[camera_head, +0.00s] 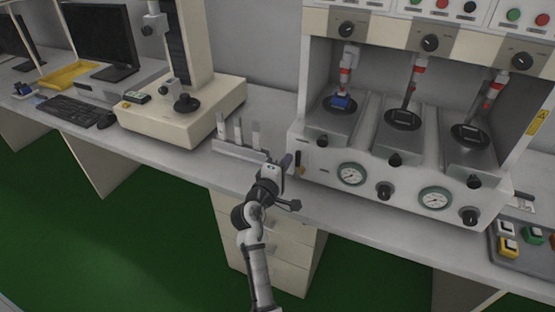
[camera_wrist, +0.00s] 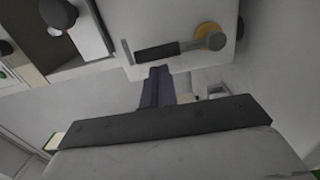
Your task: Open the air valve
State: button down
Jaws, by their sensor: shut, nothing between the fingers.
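The air valve is a lever with a black handle and a brass-coloured pivot (camera_wrist: 208,36), on the left end of the white test machine's front. In the head view the valve handle (camera_head: 299,164) hangs downward below its pivot. My gripper (camera_head: 286,161) is just left of the handle. In the wrist view my gripper's dark fingers (camera_wrist: 158,72) are shut and empty, with their tips close to the handle's long side. I cannot tell whether they touch it.
The test machine (camera_head: 325,180) has gauges (camera_head: 351,174) and black knobs (camera_head: 384,190) right of the valve. A rack with several upright pale pieces (camera_head: 238,147) stands left of my gripper. A cream instrument (camera_head: 185,118) stands farther left. The bench front edge runs below my gripper.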

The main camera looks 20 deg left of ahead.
aim_at(322, 171)
jog(key=shift+d+m+b, duration=0.5)
jog(key=shift+m+b, duration=0.05)
jog(key=shift+m, duration=0.15)
dwell(0.4)
jog(key=d+m+b, duration=0.2)
jog(key=m, duration=0.1)
jog(key=shift+d+b, duration=0.1)
jog(key=shift+b, duration=0.2)
jog(key=d+m+b, duration=0.1)
jog(key=m, duration=0.1)
jog(key=d+m+b, duration=0.1)
jog(key=m+b, duration=0.1)
jog(key=shift+s+d+f+m, duration=0.1)
jog(key=shift+d+f+m, duration=0.25)
jog(key=shift+f+m, duration=0.05)
jog(key=d+f+m+b, duration=0.1)
jog(key=m+b, duration=0.1)
jog(key=d+f+m+b, duration=0.1)
jog(key=m+b, duration=0.1)
jog(key=d+f+m+y+b, duration=0.1)
jog(key=m+b, duration=0.1)
jog(key=m, duration=0.1)
jog(key=shift+f+g, duration=0.1)
jog(key=shift+g, duration=0.2)
jog(key=shift+s+d+f+b, duration=0.15)
jog(key=shift+f+b, duration=0.15)
jog(key=shift+b, duration=0.2)
jog(key=shift+f, duration=0.1)
